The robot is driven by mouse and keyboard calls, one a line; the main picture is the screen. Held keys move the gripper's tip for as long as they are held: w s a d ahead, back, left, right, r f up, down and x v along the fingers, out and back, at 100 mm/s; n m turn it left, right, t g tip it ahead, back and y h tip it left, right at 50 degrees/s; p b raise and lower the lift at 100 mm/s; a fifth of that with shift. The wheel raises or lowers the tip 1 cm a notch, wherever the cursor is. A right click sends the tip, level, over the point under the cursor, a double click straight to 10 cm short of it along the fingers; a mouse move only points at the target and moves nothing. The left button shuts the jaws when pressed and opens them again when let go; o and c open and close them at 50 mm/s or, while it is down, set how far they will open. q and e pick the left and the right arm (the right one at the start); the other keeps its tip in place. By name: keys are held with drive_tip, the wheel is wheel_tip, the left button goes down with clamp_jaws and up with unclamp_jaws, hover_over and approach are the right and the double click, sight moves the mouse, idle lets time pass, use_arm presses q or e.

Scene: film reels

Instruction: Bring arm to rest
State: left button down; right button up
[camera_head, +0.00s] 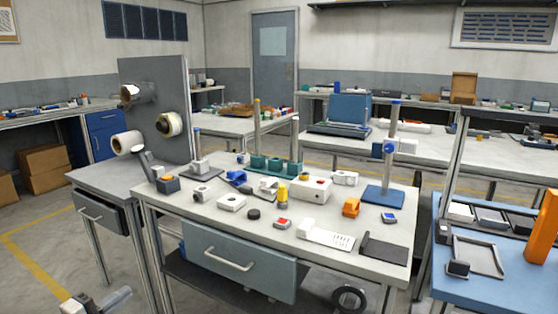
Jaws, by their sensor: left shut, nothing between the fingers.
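My left gripper (124,294) shows small and grey at the bottom left edge of the head view, low over the floor. It is shut with nothing in it, and it is apart from the workbench (165,215) to its right. Most of my left arm lies outside the picture. My right gripper is not in view.
The workbench holds several small parts, a green stand (275,164) with upright posts and a blue-based post (384,194). A grey panel (150,80) with reels stands at its left. A drawer (238,262) is under the bench top. A blue table (490,285) is at right.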

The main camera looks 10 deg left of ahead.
use_arm(q)
drive_tip(key=s+d+f+n+g+y+p, duration=0.1)
drive_tip(key=s+d+f+n, duration=0.15)
drive_tip(key=d, duration=0.35)
drive_tip(key=s+d+f+n+g, duration=0.1)
drive_tip(key=d+f+n, duration=0.1)
drive_tip(key=d+n, duration=0.25)
drive_tip(key=s+d+f+n+g+y+p, duration=0.1)
drive_tip(key=s+d+f+n, duration=0.15)
drive_tip(key=d, duration=0.35)
drive_tip(key=s+d+n+g, duration=0.1)
drive_tip(key=s+d+n, duration=0.3)
drive_tip(key=d, duration=0.4)
drive_tip(key=s+d+r+n+g+h, duration=0.1)
drive_tip(key=s+d+n+g, duration=0.1)
drive_tip(key=d, duration=0.5)
drive_tip(key=s+n+p, duration=0.1)
drive_tip(key=s, duration=0.1)
drive_tip(key=shift+s+d+r+n+g+h, duration=0.2)
drive_tip(key=shift+s+d+n+g+h, duration=0.1)
drive_tip(key=shift+d+n, duration=0.1)
